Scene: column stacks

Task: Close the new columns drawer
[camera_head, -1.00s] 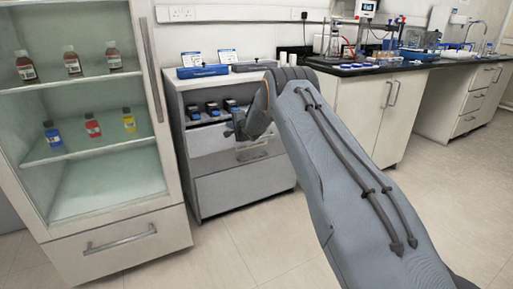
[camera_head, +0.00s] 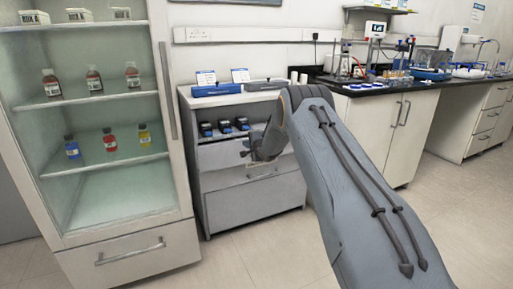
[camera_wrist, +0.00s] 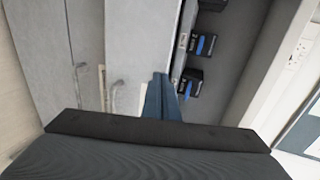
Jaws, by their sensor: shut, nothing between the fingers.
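The columns drawer (camera_head: 222,156) is the upper grey drawer of the low cabinet left of my arm. It seems to stand partly out; how far I cannot tell. Black and blue column boxes (camera_head: 224,126) sit in a row behind its front. In the wrist view, the drawer front (camera_wrist: 145,35) is a light grey panel, with the boxes (camera_wrist: 203,45) in the dark space to its right. My gripper (camera_head: 246,149) is shut and empty, near the top edge of the front. Its fingers (camera_wrist: 160,92) overlap that edge in the wrist view; contact is unclear.
A lower drawer (camera_head: 254,200) is below. Blue and grey trays (camera_head: 215,90) with cards lie on the cabinet top. A glass-front cabinet (camera_head: 125,245) with bottles stands close on the left. A black-topped bench (camera_head: 420,85) is on the right. The floor in front (camera_head: 240,255) is clear.

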